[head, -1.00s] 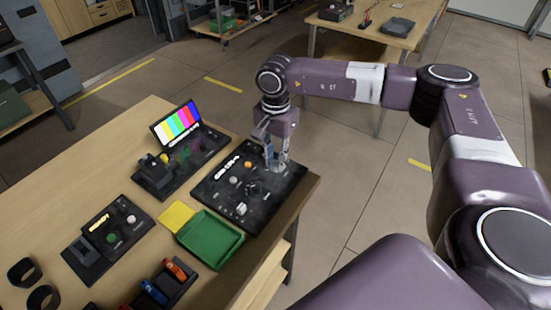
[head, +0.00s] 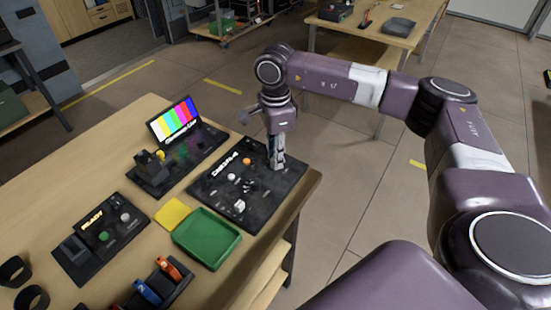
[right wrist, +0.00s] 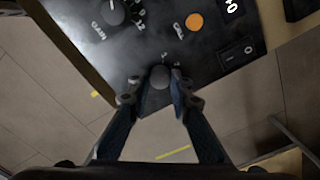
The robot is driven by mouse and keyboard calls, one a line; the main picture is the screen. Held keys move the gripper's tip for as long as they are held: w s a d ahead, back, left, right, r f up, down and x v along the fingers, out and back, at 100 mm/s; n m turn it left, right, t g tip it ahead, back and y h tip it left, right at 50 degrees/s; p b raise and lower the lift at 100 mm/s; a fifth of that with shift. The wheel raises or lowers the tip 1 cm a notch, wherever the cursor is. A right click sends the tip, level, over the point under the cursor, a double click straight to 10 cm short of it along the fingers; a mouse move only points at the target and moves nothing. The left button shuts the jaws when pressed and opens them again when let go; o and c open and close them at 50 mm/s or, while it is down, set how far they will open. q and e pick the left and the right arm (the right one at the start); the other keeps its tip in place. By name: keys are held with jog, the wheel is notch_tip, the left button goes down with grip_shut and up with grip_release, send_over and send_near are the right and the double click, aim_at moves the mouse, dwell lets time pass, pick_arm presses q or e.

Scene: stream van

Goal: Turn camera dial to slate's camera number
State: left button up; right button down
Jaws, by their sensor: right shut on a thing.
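A black control panel (head: 225,195) lies at the right end of the wooden table, with a small white display, an orange button and pale knobs. My right gripper (head: 277,166) points down over its right rear part. In the right wrist view the gripper (right wrist: 160,82) is shut on a dark round dial (right wrist: 160,76). Small marks show beside the dial, too small to read. A small stand with a colour-bar screen (head: 173,119) carries a line of text, too small to read for certain. I cannot identify the slate. My left gripper is out of view.
A green tray (head: 207,238) and yellow pad (head: 172,213) sit left of the panel. A box (head: 101,232) reading "READY" is further left. In the wrist view, a GAIN knob (right wrist: 112,12), orange CALL button (right wrist: 194,21) and rocker switch (right wrist: 239,54) lie near the dial.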

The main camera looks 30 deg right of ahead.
jog(key=m+b, duration=0.1)
jog(key=m, duration=0.4)
jog(key=shift+w+m+b, duration=0.1)
jog(key=shift+m+b, duration=0.2)
jog(key=shift+b, duration=0.05)
jog(key=m, duration=0.5)
jog(key=shift+r+b, duration=0.15)
jog(key=shift+b, duration=0.25)
jog(key=shift+m, duration=0.3)
jog(key=c, duration=1.7)
grip_release()
jog(key=shift+c, duration=0.2)
notch_tip(320, 180, up, 12)
